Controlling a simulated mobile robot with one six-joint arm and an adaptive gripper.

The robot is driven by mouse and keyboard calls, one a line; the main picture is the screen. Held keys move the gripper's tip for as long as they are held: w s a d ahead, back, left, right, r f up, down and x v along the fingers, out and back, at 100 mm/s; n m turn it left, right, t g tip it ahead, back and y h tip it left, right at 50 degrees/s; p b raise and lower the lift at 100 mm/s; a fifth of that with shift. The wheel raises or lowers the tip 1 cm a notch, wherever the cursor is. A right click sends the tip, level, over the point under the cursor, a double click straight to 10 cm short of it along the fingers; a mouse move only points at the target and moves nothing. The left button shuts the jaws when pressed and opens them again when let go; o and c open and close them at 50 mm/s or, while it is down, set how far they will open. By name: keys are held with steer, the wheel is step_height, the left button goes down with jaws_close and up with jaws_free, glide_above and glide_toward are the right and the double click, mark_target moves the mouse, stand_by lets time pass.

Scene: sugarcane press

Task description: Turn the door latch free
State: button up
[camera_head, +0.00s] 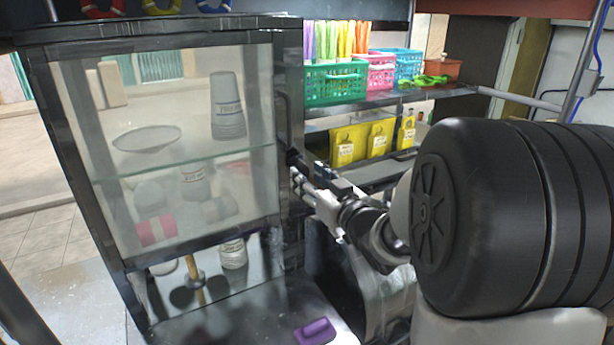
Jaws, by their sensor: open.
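A glass cabinet with a dark frame (287,70) stands on the left, its glass panes showing stacked cups and containers inside. My gripper (298,180) is open at the cabinet's right edge, close to the dark upright about halfway up. My arm comes in from the right. The door latch itself cannot be made out; it may be hidden by my gripper or lost against the dark frame. I cannot tell whether my fingers touch the cabinet or stand around anything.
Behind my gripper, a shelf holds a green basket (335,84), a pink basket (381,76) and a blue basket (409,66). Yellow packets (348,146) stand on the lower shelf. A purple block (316,331) lies on the counter (250,318) below.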

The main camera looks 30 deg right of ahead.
steer(key=s, duration=1)
steer(key=shift+s+d, duration=0.15)
steer(key=shift+s, duration=0.15)
